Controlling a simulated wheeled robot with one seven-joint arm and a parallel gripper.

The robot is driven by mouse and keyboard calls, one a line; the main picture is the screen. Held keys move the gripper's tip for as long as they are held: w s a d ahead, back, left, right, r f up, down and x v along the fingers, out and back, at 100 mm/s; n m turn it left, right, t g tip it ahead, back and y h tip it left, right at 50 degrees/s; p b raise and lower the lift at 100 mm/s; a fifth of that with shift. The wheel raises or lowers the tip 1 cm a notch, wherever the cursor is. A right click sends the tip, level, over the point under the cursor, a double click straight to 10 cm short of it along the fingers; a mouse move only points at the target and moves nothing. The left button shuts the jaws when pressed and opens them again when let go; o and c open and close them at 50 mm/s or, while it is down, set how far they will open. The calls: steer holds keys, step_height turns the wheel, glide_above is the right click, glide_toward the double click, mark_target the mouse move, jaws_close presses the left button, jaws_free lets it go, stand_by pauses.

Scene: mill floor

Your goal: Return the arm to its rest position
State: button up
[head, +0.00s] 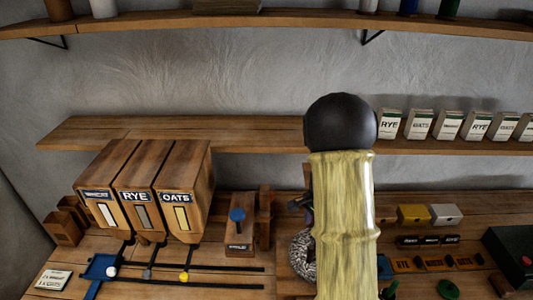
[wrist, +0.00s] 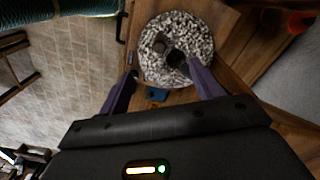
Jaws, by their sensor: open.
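My arm rises in front of the bench in the head view, a pale yellow-green link with a black ball joint on top. It hides the middle of the bench. In the wrist view my gripper (wrist: 157,72) has its two purple fingers spread apart, with nothing held between them. A round speckled grey-and-white millstone (wrist: 190,35) lies beyond the fingertips, with dark parts at its middle. Its left part shows beside my arm in the head view (head: 302,262). I cannot tell how far the fingertips are from the stone.
Wooden hoppers labelled RYE (head: 135,197) and OATS (head: 174,198) stand left on the bench (head: 225,275). A blue-knobbed wooden block (head: 238,235) is beside them. A shelf (head: 240,135) carries white packets (head: 420,124) at right.

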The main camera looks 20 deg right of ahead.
steer(key=s+a+f+n+t+b, duration=0.1)
steer(key=s+a+f+n+b, duration=0.1)
steer(key=s+a+n+b, duration=0.4)
steer(key=s+a+f+n+t+b, duration=0.1)
steer(key=s+a+f+n+b, duration=0.2)
steer(key=s+a+n+b, duration=0.3)
steer(key=a+n+b, duration=0.1)
steer(key=a+n, duration=0.1)
steer(key=n, duration=0.1)
steer(key=shift+t+b, duration=0.3)
steer(key=shift+b, duration=0.1)
steer(key=shift+s, duration=0.15)
stand_by(1.0)
